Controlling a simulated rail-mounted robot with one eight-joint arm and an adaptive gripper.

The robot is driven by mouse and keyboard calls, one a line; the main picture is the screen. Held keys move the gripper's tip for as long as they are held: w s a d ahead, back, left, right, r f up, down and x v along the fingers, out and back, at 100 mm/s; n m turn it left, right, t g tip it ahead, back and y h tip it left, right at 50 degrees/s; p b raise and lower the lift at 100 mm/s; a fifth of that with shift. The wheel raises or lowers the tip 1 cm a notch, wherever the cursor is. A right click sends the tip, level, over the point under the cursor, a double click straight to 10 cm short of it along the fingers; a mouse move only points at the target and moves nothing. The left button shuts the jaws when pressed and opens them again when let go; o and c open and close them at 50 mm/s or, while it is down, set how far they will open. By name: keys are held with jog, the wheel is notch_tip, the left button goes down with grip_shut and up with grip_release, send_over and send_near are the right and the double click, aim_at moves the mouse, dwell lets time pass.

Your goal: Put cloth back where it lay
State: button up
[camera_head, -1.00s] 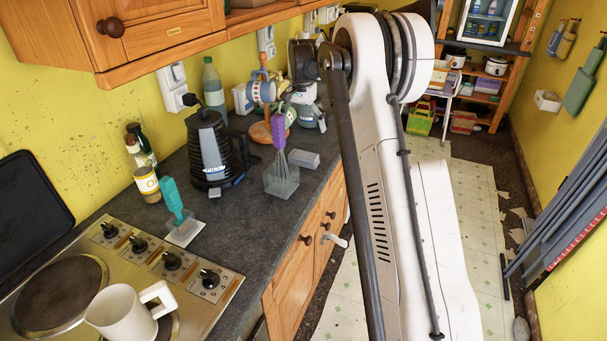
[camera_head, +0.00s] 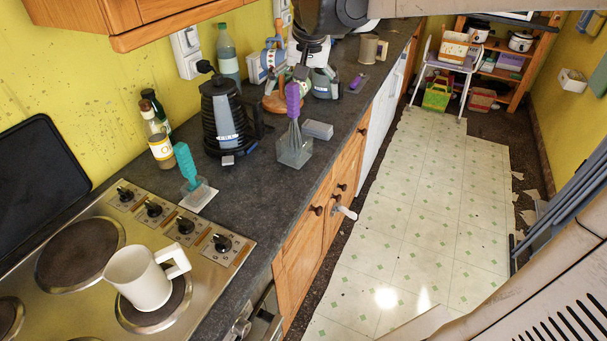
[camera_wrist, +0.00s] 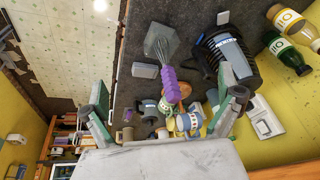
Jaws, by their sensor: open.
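No thing in view is plainly a cloth. A small flat grey block (camera_head: 318,130) on the dark counter (camera_head: 262,185) could be a folded cloth or a sponge; I cannot tell which. It also shows in the wrist view (camera_wrist: 145,71). In the wrist view my gripper (camera_wrist: 168,98) is open, its two green-and-grey fingers wide apart, with nothing seen held between them. Its fingers point over the counter, with the purple-handled whisk (camera_wrist: 166,80) seen beyond them.
A black kettle (camera_head: 226,118), a whisk in a clear holder (camera_head: 294,152), bottles (camera_head: 158,138) and a teal brush (camera_head: 187,165) crowd the counter. A white mug (camera_head: 138,279) stands on the hob. Wall cupboards (camera_head: 150,15) overhang. The tiled floor (camera_head: 430,200) is largely clear.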

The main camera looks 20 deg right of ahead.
jog(key=s+a+f+n+t, duration=0.1)
jog(key=s+a+f+n, duration=0.1)
jog(key=s, duration=0.9)
jog(key=s+a+f+n+t, duration=0.2)
jog(key=s+a+f, duration=0.3)
jog(key=s, duration=0.6)
jog(key=shift+s+a+f+n, duration=0.15)
jog(key=shift+f+n, duration=0.15)
jog(key=shift+f, duration=0.15)
notch_tip(320, 180, down, 4)
jog(key=b, duration=0.4)
jog(key=shift+f+b, duration=0.25)
jog(key=shift+b, duration=0.05)
